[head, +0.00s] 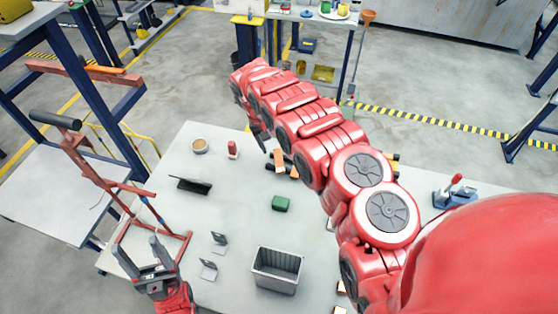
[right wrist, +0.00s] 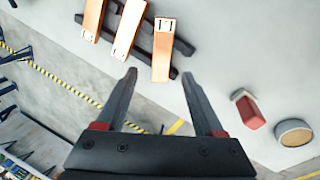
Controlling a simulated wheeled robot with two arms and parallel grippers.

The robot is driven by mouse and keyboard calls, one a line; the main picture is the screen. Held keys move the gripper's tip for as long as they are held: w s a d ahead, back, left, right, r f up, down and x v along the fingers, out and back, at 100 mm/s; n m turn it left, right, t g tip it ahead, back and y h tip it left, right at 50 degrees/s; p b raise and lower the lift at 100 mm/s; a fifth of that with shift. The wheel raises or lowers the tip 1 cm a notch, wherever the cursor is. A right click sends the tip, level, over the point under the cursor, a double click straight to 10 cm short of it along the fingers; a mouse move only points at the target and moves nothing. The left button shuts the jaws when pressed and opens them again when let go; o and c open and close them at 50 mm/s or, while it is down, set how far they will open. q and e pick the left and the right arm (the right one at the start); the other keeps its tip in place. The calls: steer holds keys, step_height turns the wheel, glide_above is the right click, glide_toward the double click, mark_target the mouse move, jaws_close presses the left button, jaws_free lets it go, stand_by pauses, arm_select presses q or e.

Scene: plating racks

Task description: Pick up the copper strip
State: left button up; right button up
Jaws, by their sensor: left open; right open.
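Three copper strips lie side by side across a dark rack (right wrist: 143,44) in the right wrist view: a left one (right wrist: 93,18), a middle one (right wrist: 128,28) and a right one (right wrist: 163,52). In the head view a copper strip (head: 279,160) shows beside my right arm, which hides much of the rack. My right gripper (right wrist: 159,74) is open and empty, its fingertips pointing toward the right strip's near end, with no clear contact. In the head view it (head: 262,136) is partly hidden by the arm. My left gripper (head: 141,248) is open and empty near the table's front left.
A red-topped block (right wrist: 249,110) and a round container (right wrist: 294,132) stand right of my right gripper in the wrist view. A red frame (head: 120,185) stands left.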

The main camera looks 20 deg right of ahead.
mark_target(278, 157)
steer(key=b+x, duration=0.1)
steer(key=x, duration=0.4)
steer(key=shift+s+a, duration=0.15)
steer(key=shift+a, duration=0.05)
steer(key=shift+r, duration=0.1)
jaws_close()
